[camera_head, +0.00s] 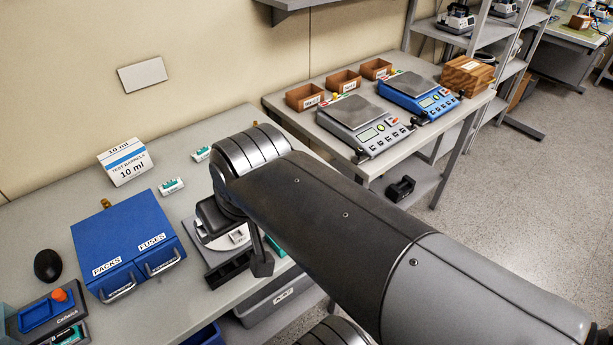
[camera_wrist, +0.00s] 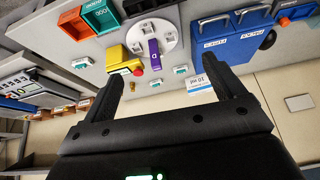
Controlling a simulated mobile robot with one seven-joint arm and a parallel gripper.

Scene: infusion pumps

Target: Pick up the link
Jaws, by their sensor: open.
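No part is labelled as the link, and I cannot tell which one it is. A round white disc (camera_wrist: 169,33) in the wrist view carries a purple block marked D (camera_wrist: 154,55) and small pale parts (camera_wrist: 147,27). In the head view the disc (camera_head: 208,238) is partly hidden by my arm. Small white and teal pieces lie on the bench, one in the wrist view (camera_wrist: 181,70) and one in the head view (camera_head: 171,186). My gripper (camera_wrist: 163,72) is open, with nothing between its fingers. It is above the bench near the disc.
A blue two-drawer box (camera_head: 130,235) labelled PACKS and FUSES stands on the bench, with a white 10 ml carton (camera_head: 125,161) behind. A yellow device with a red knob (camera_wrist: 117,60) is beside the disc. Two scales (camera_head: 362,125) stand on the right bench.

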